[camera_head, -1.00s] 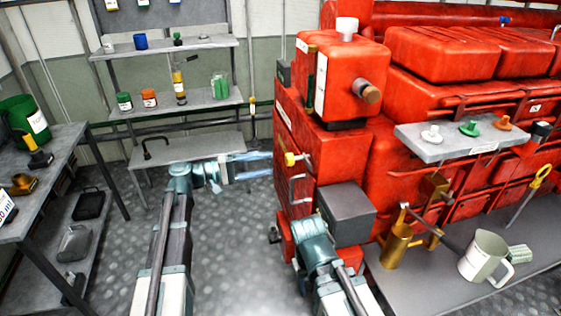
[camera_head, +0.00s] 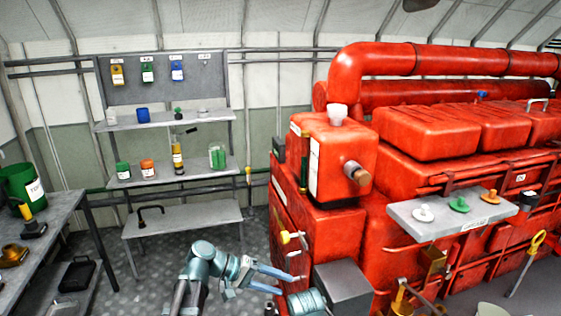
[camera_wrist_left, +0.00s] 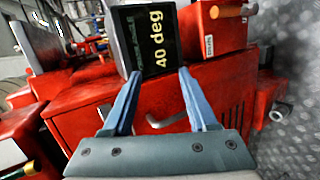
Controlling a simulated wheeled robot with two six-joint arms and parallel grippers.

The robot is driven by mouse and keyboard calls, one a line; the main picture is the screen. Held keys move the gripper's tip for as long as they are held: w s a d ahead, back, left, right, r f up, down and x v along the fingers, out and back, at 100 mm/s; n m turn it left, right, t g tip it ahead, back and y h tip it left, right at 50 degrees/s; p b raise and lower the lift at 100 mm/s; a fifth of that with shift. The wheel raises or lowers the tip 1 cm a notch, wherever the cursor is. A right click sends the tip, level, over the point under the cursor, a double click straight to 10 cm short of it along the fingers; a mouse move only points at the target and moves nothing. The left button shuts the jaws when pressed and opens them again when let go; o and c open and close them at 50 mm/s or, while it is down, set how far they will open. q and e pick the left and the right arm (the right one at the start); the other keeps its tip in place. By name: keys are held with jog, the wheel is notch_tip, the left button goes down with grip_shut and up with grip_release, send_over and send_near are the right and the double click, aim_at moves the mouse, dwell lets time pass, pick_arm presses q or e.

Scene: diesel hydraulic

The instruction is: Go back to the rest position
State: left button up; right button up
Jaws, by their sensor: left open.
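My left gripper (camera_head: 289,285) is at the bottom middle of the head view, its two blue fingers apart with nothing between them. It points right, in front of the red engine's (camera_head: 330,170) left end. In the left wrist view the open fingers (camera_wrist_left: 160,73) point at a red cabinet (camera_wrist_left: 85,105) with a grey handle (camera_wrist_left: 165,122). A dark display reading "40 deg" (camera_wrist_left: 157,38) stands beyond the fingertips. A teal link of my right arm (camera_head: 306,302) shows at the bottom edge; its gripper is not visible.
A grey box (camera_head: 345,284) is right of my left gripper. A grey shelf (camera_head: 418,218) with coloured caps is on the right. The back shelf unit (camera_head: 215,210) and left table (camera_head: 58,208) flank open floor (camera_head: 140,275).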

pick_arm(q)
jog(key=s+d+f+m+g+y+p, duration=0.2)
jog(key=s+f+m+y+p, duration=0.15)
jog(key=s+y, duration=0.55)
jog(key=s+a+m+y+p, duration=0.1)
jog(key=s+a+y+p, duration=0.2)
jog(key=s+a+y, duration=0.1)
jog(key=s+a, duration=0.1)
jog(key=s, duration=0.1)
jog(key=shift+s+a+r+m+t+y, duration=0.15)
jog(key=shift+s+m+t+y, duration=0.15)
jog(key=shift+m+y, duration=0.1)
pick_arm(e)
notch_tip(320, 180, up, 8)
jog(key=shift+r, duration=0.2)
